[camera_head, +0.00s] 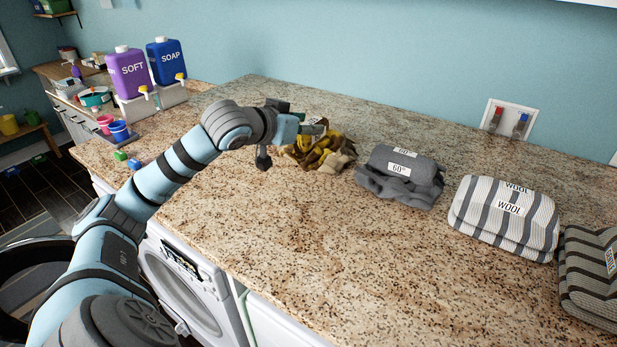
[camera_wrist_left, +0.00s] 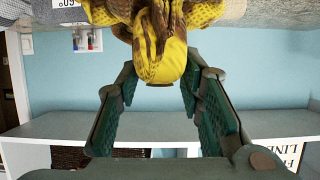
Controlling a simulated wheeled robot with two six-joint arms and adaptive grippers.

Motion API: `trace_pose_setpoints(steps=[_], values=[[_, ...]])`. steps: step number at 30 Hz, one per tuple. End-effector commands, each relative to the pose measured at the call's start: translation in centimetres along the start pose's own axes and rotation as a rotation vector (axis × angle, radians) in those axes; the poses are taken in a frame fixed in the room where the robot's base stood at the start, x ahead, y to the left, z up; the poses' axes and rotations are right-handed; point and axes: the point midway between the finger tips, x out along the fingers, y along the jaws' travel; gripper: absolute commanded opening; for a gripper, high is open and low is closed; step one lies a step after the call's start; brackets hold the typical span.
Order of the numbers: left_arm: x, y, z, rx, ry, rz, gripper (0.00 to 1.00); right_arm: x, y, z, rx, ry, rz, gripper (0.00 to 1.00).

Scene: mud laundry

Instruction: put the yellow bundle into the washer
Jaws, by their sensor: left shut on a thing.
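The yellow bundle (camera_head: 327,157) is a crumpled yellow and brown cloth on the granite counter, near its back. It also shows in the left wrist view (camera_wrist_left: 165,50), at the top between the fingers. My left gripper (camera_head: 314,132) reaches it from the left and is shut on it. In the left wrist view the fingers (camera_wrist_left: 165,95) lie on either side of the cloth. I cannot tell whether the bundle is lifted off the counter. A white front-loading washer (camera_head: 185,290) stands under the counter, partly hidden by my left arm. My right gripper is not in view.
A grey bundle marked 60° (camera_head: 400,178) lies right of the yellow one, then a striped WOOL bundle (camera_head: 505,215) and another striped bundle (camera_head: 592,275). Purple (camera_head: 130,72) and blue (camera_head: 166,62) soap jugs stand at the back left. The counter's front middle is clear.

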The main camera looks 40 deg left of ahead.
Motion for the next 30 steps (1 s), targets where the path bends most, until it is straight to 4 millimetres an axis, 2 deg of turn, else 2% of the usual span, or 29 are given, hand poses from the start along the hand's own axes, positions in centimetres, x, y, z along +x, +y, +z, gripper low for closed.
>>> trace_pose_setpoints(steps=[1,3,6,11,15,17,27,28,30], values=[[1.0,0.0,2.6,0.004,-0.008,0.0,0.02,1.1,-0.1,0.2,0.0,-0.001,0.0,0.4],[1.9,0.0,4.8,0.003,-0.005,0.001,0.02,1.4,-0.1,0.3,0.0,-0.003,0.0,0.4],[2.9,0.1,7.0,0.0,-0.002,0.002,0.02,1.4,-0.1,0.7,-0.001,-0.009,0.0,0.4],[3.7,0.2,8.7,0.0,0.0,0.003,0.02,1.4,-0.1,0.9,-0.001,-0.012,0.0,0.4],[4.8,0.2,11.3,-0.003,0.0,0.004,0.02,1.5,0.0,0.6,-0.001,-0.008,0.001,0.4],[5.0,0.2,11.8,-0.001,0.001,0.003,0.02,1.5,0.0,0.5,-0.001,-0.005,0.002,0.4],[5.2,0.2,12.2,0.0,0.002,0.003,0.02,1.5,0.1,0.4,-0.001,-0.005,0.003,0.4],[5.2,0.2,12.1,0.001,0.002,0.003,0.39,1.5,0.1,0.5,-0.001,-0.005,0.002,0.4],[5.2,0.2,12.1,0.001,0.002,0.003,0.5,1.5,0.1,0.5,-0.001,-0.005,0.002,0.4]])
